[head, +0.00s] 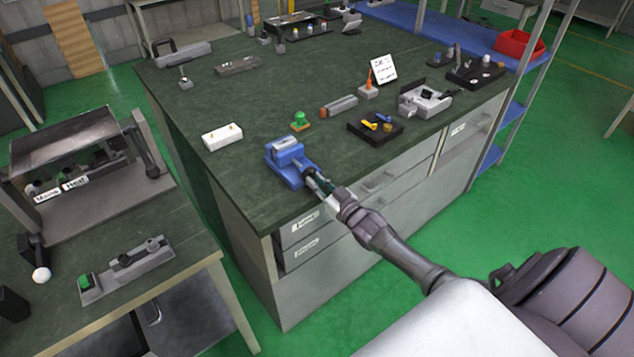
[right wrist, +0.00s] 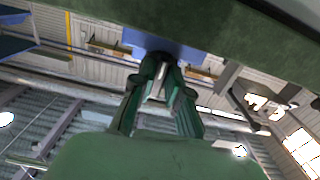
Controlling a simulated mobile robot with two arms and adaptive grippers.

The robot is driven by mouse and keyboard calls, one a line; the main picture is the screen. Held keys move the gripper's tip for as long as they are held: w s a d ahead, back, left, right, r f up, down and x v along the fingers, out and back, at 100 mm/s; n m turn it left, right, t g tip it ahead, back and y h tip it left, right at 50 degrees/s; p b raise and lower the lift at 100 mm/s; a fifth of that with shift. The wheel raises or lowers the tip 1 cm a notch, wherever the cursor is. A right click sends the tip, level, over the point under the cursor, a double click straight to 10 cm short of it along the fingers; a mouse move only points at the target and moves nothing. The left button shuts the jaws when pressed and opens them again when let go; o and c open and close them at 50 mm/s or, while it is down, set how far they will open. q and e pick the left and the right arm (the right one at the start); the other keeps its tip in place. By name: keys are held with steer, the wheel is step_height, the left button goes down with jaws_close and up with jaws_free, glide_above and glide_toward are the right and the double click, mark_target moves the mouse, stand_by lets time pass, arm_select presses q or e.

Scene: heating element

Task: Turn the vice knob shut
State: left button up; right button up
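The blue vice (head: 286,160) sits at the near edge of the green-topped workbench. My right gripper (head: 318,182) reaches up from the lower right to the vice's near end, where the knob belongs. In the right wrist view, the green fingers of my right gripper (right wrist: 165,68) are drawn close together against the blue body of the vice (right wrist: 180,47). A narrow pale strip shows between them. The knob itself is hidden at the fingertips, so I cannot tell if they grip it. My left gripper is not in view.
On the workbench (head: 250,107) a white block (head: 222,136), a green button (head: 299,120) and a black tray (head: 375,128) stand near the vice. A lower table with a machine (head: 75,150) is at the left. Green floor is open at the right.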

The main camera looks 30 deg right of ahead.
steer(key=o, duration=0.4)
steer(key=s+d, duration=0.1)
steer(key=s, duration=1.1)
steer(key=shift+f, duration=0.1)
steer(key=s+a+f+g+h, duration=0.15)
steer(key=s+f+g, duration=0.5)
steer(key=f, duration=0.85)
steer(key=s+a+f+g, duration=0.3)
steer(key=s+f, duration=0.7)
steer(key=f, duration=0.5)
steer(key=s+a+f+g, duration=0.2)
steer(key=s+a+f, duration=0.1)
steer(key=s, duration=0.5)
steer(key=s+a+f+n+g, duration=0.1)
steer(key=s+a+f+g, duration=0.2)
steer(key=s, duration=0.5)
steer(key=s+a+f+g, duration=0.2)
steer(key=s+a+f, duration=0.2)
steer(key=s+f, duration=0.3)
steer(key=shift+s+a+n, duration=0.3)
steer(key=shift+s, duration=0.4)
